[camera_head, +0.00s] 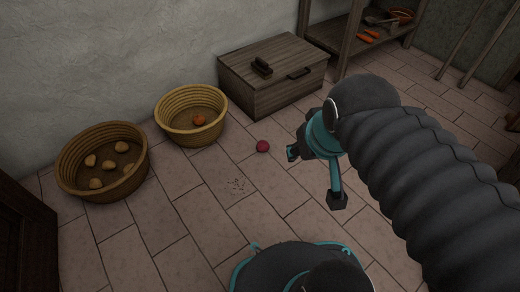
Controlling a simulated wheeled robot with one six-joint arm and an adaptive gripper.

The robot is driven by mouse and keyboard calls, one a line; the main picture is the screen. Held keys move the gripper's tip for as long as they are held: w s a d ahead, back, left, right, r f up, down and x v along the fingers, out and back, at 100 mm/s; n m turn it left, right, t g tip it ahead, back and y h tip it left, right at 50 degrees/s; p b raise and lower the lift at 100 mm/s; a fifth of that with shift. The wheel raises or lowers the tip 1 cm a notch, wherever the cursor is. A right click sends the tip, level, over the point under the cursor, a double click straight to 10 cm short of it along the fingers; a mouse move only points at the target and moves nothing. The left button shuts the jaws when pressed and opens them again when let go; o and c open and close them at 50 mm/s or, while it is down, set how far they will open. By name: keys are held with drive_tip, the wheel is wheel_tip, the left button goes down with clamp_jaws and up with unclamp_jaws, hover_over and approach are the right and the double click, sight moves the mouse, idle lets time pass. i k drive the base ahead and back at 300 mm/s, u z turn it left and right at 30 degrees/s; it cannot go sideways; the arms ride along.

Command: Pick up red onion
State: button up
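The red onion (263,146) is a small round dark-red thing on the tiled floor, in front of the wooden chest. My gripper (314,176) is to the right of the onion in the picture, apart from it. Its two dark fingertips are spread wide, and nothing shows between them. The height of the gripper above the floor is hard to tell.
A wicker basket (161,121) holds one orange item. A larger basket (66,181) holds several potato-like items. A wooden chest (265,97) stands by the wall, and a shelf (324,37) with carrots is behind. Bare floor surrounds the onion; dark specks lie nearby.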

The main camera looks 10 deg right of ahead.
sight(262, 146)
drive_tip(key=z, duration=0.1)
drive_tip(key=k, duration=0.25)
drive_tip(key=u, duration=0.7)
drive_tip(key=i, duration=0.9)
drive_tip(key=u, duration=0.1)
